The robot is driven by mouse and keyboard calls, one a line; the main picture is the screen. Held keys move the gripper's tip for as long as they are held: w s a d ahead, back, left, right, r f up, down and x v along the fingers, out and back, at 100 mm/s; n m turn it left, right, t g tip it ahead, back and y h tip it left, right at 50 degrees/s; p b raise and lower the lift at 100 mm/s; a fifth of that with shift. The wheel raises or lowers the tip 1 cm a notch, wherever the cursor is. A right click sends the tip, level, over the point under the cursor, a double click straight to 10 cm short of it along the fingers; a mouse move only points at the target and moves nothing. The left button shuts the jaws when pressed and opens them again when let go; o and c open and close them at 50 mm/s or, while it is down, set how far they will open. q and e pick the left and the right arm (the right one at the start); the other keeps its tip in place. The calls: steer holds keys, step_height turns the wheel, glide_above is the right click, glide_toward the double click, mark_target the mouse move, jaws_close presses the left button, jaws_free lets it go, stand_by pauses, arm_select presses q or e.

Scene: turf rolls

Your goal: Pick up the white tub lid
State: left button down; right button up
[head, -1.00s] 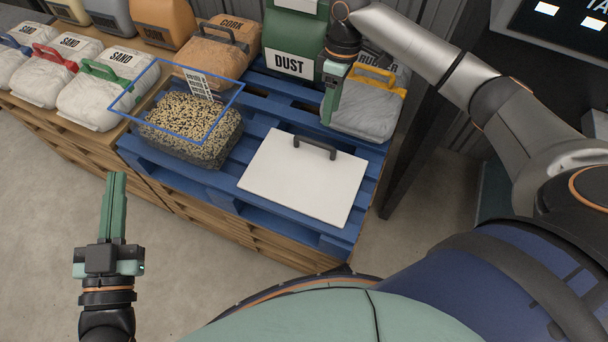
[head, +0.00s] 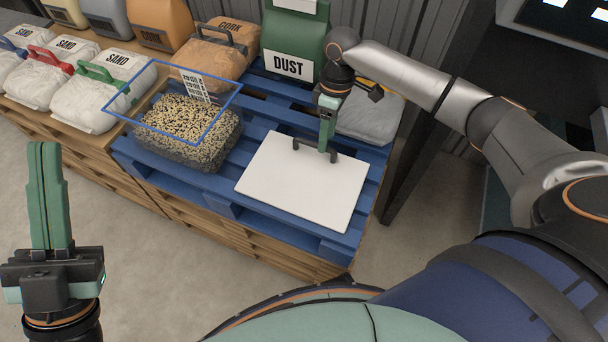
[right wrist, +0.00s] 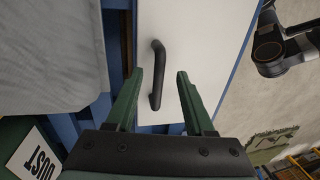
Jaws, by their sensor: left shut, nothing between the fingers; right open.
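The white tub lid (head: 299,181) lies flat on the blue pallet, a square panel with a dark bar handle (head: 316,149) near its far edge. My right gripper (head: 326,150) is over the handle, fingers pointing down; in the head view it hides the handle's middle. In the right wrist view the fingers (right wrist: 158,84) are open, with the lid's handle (right wrist: 157,75) between them, nearer the left finger. The lid (right wrist: 196,45) fills the middle of that view. Whether a finger touches the handle I cannot tell. My left gripper (head: 46,146) is shut and empty, at the left away from the pallet.
A clear tub (head: 190,137) with a blue rim, full of speckled grain, stands left of the lid on the blue pallet (head: 232,212). Several SAND bags (head: 101,90) sit farther left.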

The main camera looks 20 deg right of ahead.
mark_target(304, 172)
steer(key=f, duration=0.1)
steer(key=f+b, duration=0.1)
steer(key=f, duration=0.1)
steer(key=f+b, duration=0.1)
steer(key=shift+s+a+f, duration=0.25)
steer(key=shift+a+f, duration=0.05)
steer(key=shift+r, duration=0.1)
jaws_close()
